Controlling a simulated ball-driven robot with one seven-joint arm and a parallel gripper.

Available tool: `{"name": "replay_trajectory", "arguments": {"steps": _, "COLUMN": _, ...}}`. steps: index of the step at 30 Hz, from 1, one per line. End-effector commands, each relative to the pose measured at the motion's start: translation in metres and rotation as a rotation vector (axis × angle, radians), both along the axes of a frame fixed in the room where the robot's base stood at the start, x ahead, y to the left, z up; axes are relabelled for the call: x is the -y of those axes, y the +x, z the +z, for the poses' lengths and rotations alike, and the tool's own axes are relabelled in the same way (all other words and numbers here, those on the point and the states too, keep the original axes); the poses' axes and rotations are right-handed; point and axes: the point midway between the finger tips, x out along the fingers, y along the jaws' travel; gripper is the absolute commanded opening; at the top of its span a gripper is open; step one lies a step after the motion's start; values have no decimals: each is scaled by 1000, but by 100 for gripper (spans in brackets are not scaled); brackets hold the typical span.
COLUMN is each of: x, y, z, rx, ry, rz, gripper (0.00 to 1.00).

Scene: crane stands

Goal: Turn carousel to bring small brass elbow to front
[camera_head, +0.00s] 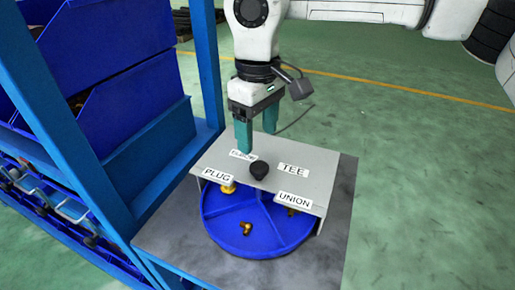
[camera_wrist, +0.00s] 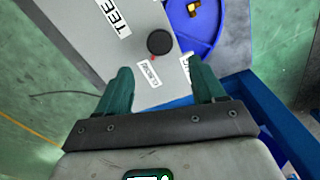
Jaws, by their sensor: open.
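The carousel is a blue round tray (camera_head: 222,222) with dividers, partly hidden under a grey cover plate (camera_head: 216,157). A small bent brass fitting (camera_head: 246,228), elbow-like, lies in the exposed front compartment; it also shows in the wrist view (camera_wrist: 194,8). A black round knob (camera_head: 259,171) stands on the cover; it also shows in the wrist view (camera_wrist: 160,41). My gripper (camera_head: 257,141) has teal fingers, open and empty, above the cover's back side, behind the knob. In the wrist view the knob lies ahead of and between the fingertips (camera_wrist: 160,70), apart from them.
The cover carries labels PLUG (camera_head: 217,175), TEE (camera_head: 293,170), UNION (camera_head: 294,199) and ELBOW (camera_head: 243,155). A yellow brass fitting (camera_head: 228,188) shows by PLUG, a darker one (camera_head: 291,212) under UNION. A blue rack (camera_head: 208,65) with bins stands left.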

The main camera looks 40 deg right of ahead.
Motion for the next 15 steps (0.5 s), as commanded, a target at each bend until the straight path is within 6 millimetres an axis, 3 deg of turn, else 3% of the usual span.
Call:
{"name": "replay_trajectory", "arguments": {"steps": 6, "x": 0, "y": 1, "z": 27, "rx": 2, "ry": 1, "rz": -2, "gripper": 69}}
{"name": "replay_trajectory", "arguments": {"steps": 15, "x": 0, "y": 0, "z": 33, "rx": 0, "ry": 0, "rz": -1, "gripper": 69}}
